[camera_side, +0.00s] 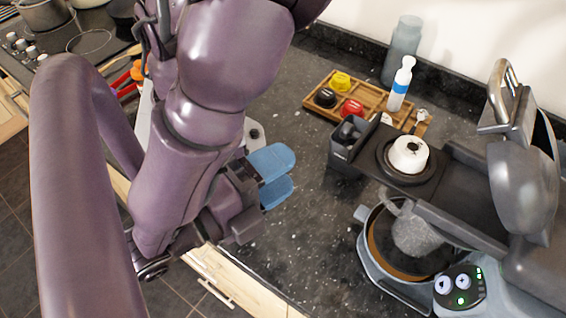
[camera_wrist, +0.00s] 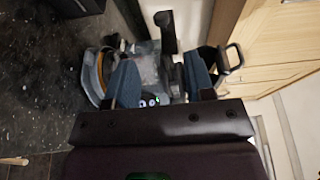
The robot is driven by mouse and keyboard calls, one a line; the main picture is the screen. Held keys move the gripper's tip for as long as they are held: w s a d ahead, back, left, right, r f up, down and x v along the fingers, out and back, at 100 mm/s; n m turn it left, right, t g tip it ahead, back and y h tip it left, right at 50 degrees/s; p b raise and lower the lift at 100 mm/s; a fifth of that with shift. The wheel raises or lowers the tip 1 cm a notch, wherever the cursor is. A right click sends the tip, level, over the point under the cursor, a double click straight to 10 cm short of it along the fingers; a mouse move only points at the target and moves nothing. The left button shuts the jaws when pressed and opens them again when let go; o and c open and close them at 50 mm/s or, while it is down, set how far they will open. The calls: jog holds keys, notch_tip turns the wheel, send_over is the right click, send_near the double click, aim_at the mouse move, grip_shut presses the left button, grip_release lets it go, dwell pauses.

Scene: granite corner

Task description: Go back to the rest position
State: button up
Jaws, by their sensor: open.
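My gripper (camera_side: 283,177) has two blue fingers, one above the other in the side view, with a gap between them. It is above the dark speckled granite counter (camera_side: 305,230), near its front edge, and apart from every object. Nothing is held. In the wrist view my gripper (camera_wrist: 161,75) shows its two blue fingers spread apart, with a grey machine beyond them. Much of my purple arm fills the left of the side view and hides part of the counter behind it.
The grey machine (camera_side: 405,200) with a bowl (camera_side: 363,218) stands on the right. A wooden tray (camera_side: 312,106) with coloured round items, a white bottle (camera_side: 402,84) and a grey bottle (camera_side: 403,48) are at the back. A stovetop (camera_side: 75,38) is upper left. The counter's middle is clear.

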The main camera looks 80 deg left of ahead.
jog(key=w+a+r+n+g+h, duration=0.4)
jog(key=a+r+n+g, duration=0.1)
jog(key=a+r, duration=0.3)
jog(key=w+a+r+n+g+h, duration=0.4)
jog(key=a+r+n, duration=0.3)
jog(key=a+r, duration=0.2)
jog(key=shift+w+a+n+g, duration=0.35)
jog(key=shift+a+g, duration=0.25)
jog(key=shift+a, duration=0.4)
